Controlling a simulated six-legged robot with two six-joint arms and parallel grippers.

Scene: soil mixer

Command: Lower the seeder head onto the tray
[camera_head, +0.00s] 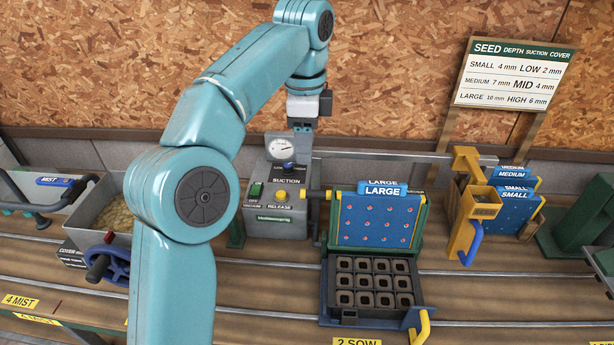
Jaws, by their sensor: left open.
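The seeder head (378,217) is a blue plate with several small seed dots and a blue "LARGE" handle (382,189) on its top edge. It stands raised, facing me, behind the tray. The tray (374,284) is black with several square cells and sits in a dark blue frame above the "2 SOW" label. My left gripper (301,126) is open, pointing down in front of the board wall, at the suction box with its gauge. It is up and left of the seeder head and apart from its handle. My right gripper is not in view.
The suction box (281,195) has a dial, a knob and buttons. A yellow seed hopper (481,205) and spare "MEDIUM" and "SMALL" plates (512,207) stand right. A soil bin (112,215) with a blue handwheel is left. Rails run along the bench.

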